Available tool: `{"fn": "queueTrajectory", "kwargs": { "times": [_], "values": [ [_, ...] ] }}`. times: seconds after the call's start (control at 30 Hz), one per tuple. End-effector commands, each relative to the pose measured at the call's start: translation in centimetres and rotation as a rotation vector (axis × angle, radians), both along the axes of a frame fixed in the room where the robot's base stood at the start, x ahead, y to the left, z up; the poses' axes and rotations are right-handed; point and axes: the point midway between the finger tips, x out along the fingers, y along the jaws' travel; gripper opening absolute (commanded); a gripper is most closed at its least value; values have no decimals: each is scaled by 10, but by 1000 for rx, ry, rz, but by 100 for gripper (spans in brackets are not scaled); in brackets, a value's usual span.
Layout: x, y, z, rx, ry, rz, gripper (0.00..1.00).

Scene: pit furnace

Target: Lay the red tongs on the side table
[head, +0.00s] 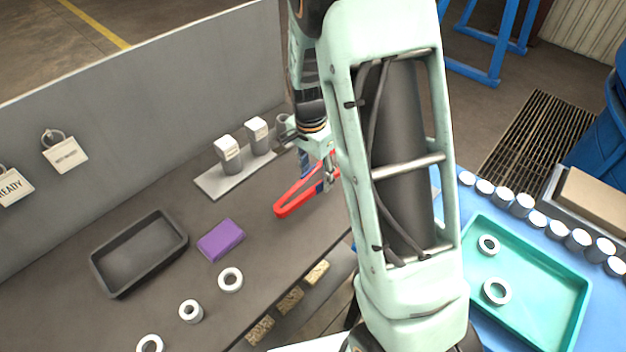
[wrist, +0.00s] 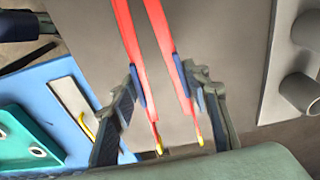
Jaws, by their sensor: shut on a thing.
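My gripper (head: 324,178) is shut on the red tongs (head: 292,202) and holds them over the right part of the dark grey bench (head: 270,240). In the wrist view the tongs (wrist: 130,28) run between the two fingers of my gripper (wrist: 162,78), with blue sleeves near the fingers and yellow ends close to the palm. The tongs' arms are spread a little apart. My arm hides part of the tongs in the head view. A blue-topped table (head: 451,200) stands to the right, and its edge also shows in the wrist view (wrist: 72,140).
The grey bench holds a dark tray (head: 140,290), a purple block (head: 220,240), white rings (head: 230,280) and labelled cylinders on a plate (head: 210,184). A teal tray (head: 540,262) with rings and a row of cylinders (head: 538,218) occupy the blue table. A grey panel (head: 120,110) stands behind.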

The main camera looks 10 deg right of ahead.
Motion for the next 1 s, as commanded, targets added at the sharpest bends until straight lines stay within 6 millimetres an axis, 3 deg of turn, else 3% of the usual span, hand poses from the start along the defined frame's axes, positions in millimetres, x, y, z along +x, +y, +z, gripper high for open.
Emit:
{"fn": "queueTrajectory", "kwargs": {
  "times": [0.2,0.4,0.77,0.8,0.9,1.0],
  "values": [
    [6,5,-10,0,1,0,38],
    [6,5,-38,0,1,-1,38],
    [6,5,-43,1,-1,0,38],
    [6,5,-42,0,0,0,48],
    [6,5,-42,0,0,0,59],
    [6,5,-42,0,0,0,61]
  ]
}}
